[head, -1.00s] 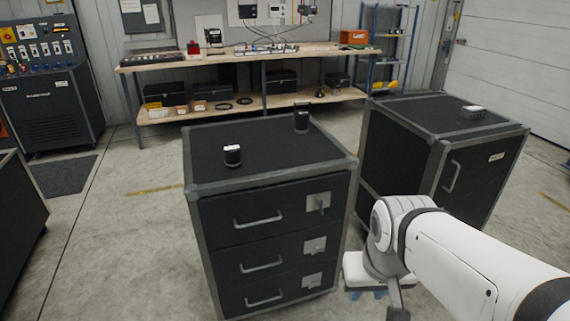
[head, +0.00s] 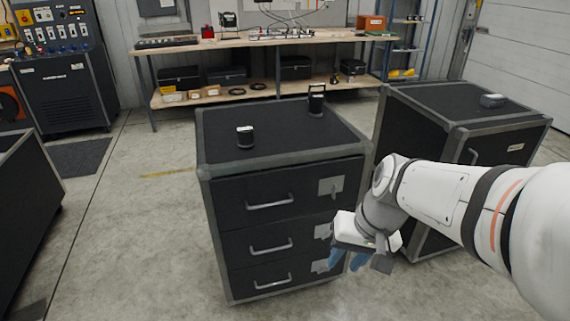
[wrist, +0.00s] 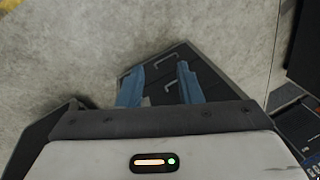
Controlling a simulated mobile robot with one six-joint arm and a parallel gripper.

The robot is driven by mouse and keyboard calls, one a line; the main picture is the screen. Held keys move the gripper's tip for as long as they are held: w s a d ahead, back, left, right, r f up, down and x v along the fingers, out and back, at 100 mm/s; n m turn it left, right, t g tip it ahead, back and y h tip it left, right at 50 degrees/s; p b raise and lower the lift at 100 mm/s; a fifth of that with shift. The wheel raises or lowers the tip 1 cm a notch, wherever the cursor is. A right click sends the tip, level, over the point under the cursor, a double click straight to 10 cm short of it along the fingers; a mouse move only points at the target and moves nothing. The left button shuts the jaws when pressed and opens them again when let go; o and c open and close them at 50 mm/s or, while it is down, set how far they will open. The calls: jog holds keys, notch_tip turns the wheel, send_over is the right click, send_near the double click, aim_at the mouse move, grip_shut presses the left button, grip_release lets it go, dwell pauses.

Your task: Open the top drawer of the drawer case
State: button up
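The drawer case (head: 280,140) is a black cabinet with grey edges and three drawers, in the middle of the head view. Its top drawer (head: 235,190) looks shut, with a grey bar handle (head: 270,203) and a metal latch plate (head: 331,188) to the right of the handle. My gripper (head: 347,260) is low in front of the case's right side, below the top drawer, and covers parts of the lower latch plates. In the wrist view its blue fingers (wrist: 160,85) are apart with nothing held. The case front (wrist: 190,70) shows beyond them, apart from the fingers.
Two small black objects stand on the case: one with a white top (head: 245,138), one with a handle (head: 316,104). A second black cabinet (head: 470,110) stands close on the right. A workbench (head: 270,38) is behind. Floor left of the case (head: 130,220) is clear.

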jog(key=w+a+f+g+y+b, duration=0.1)
jog(key=w+a+f+y+b, duration=0.35)
jog(key=w, duration=0.45)
jog(key=m+t+y+b, duration=0.5)
jog(key=m+t+y, duration=0.1)
jog(key=t+y, duration=0.1)
send_near(272, 204)
jog(key=x, duration=1)
jog(key=shift+w+f, duration=0.25)
grip_shut()
